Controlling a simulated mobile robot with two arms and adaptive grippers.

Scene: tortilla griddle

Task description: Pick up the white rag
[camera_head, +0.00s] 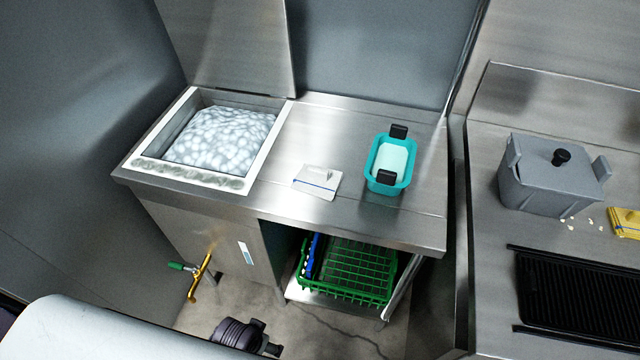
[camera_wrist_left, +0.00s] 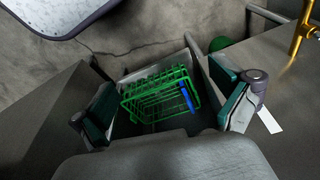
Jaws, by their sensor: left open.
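The white rag (camera_head: 318,181) is a small folded cloth with a thin blue stripe. It lies flat on the steel counter (camera_head: 300,140), between the ice bin and the teal tub. In the left wrist view, my left gripper (camera_wrist_left: 168,108) is open and empty, its two fingers spread wide. The view between them faces the green rack under the counter. The rag does not show in that wrist view. My right gripper is in neither view.
An ice-filled bin (camera_head: 153,163) is left of the rag; a teal tub (camera_head: 372,165) with black clips is right of it. A green rack (camera_head: 345,285) sits below the counter. A yellow tap (camera_head: 201,275) is at lower left. A grey pot (camera_head: 550,185) stands at far right.

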